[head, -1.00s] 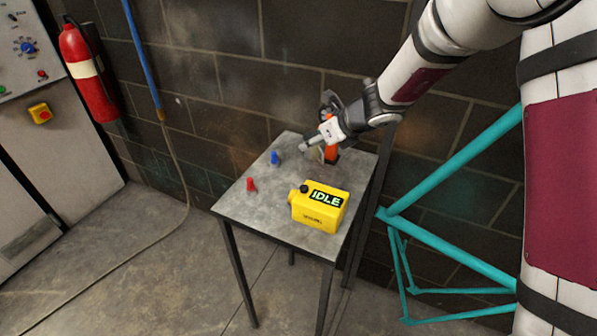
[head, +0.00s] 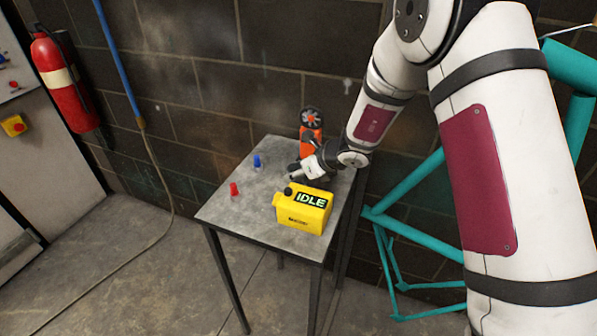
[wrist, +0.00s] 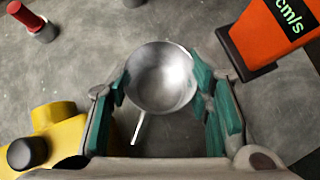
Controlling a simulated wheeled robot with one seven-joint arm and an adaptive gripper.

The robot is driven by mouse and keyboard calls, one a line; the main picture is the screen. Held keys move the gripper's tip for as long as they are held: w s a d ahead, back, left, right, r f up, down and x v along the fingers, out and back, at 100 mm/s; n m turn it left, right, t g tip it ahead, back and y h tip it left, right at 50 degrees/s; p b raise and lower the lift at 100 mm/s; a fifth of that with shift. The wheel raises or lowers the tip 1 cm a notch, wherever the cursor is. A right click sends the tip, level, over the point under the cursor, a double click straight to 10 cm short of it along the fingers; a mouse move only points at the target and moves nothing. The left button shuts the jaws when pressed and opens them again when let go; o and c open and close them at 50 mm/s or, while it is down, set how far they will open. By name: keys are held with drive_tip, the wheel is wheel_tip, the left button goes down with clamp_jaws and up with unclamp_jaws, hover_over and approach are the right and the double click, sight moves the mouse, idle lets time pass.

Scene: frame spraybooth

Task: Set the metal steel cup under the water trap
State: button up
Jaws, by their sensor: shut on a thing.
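The steel cup (wrist: 160,78) is a shiny round bowl with a thin handle pointing toward the bottom of the wrist view. My gripper (wrist: 163,92) is shut on it, with teal finger pads against its left and right sides. In the head view my gripper (head: 294,176) is low over the back right part of the grey table, just behind the yellow jug-shaped box. I cannot make out the cup there. I cannot pick out a water trap in either view.
The grey table (head: 228,206) holds a yellow box marked IDLE (head: 303,210), a red peg (head: 234,189), a blue peg (head: 257,161) and an orange meter (head: 311,140). A blue hose (head: 117,60) hangs on the wall. A teal frame (head: 408,186) stands right.

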drive_tip(key=o, duration=1)
drive_tip(key=shift+f, duration=0.15)
drive_tip(key=shift+r, duration=0.25)
drive_tip(key=v, duration=1.2)
